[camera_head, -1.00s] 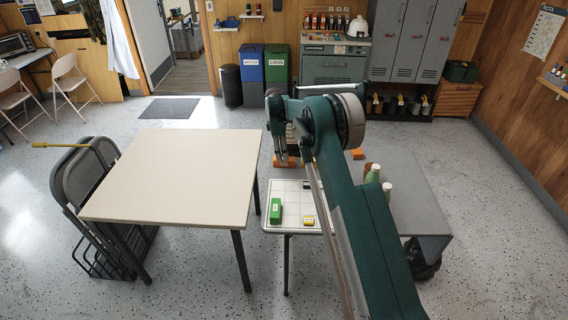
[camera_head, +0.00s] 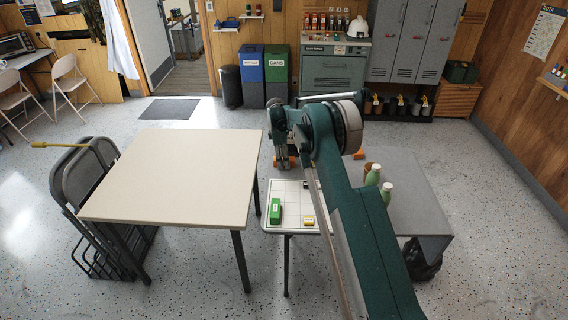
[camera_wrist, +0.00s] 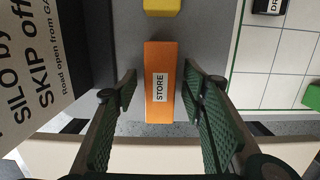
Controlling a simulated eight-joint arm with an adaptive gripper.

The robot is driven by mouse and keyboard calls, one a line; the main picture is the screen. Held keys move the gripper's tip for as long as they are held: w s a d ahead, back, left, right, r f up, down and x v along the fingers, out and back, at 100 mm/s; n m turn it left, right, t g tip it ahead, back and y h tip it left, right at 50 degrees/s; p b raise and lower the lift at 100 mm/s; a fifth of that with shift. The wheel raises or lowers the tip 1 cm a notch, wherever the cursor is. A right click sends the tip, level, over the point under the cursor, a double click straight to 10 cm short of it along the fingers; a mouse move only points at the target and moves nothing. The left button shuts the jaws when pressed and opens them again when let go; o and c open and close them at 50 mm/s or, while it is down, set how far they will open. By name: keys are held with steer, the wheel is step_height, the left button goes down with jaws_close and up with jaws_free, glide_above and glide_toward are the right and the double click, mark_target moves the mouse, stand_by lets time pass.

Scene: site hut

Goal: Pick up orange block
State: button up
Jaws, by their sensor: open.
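The orange block (camera_wrist: 160,98) with a white STORE label lies lengthwise on a grey surface in the wrist view. My gripper (camera_wrist: 159,84) is open, with one green-padded finger on each side of the block and visible gaps to both sides. The fingers do not touch it.
A yellow block (camera_wrist: 161,6) lies just beyond the orange one. A green block (camera_head: 276,211) and a small yellow block (camera_head: 309,221) lie on the gridded board (camera_head: 287,190). Another orange piece (camera_head: 358,154) and green bottles (camera_head: 387,194) stand right of my arm.

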steer(key=c, duration=1)
steer(key=shift+r+p, duration=0.55)
steer(key=shift+r, duration=4.5)
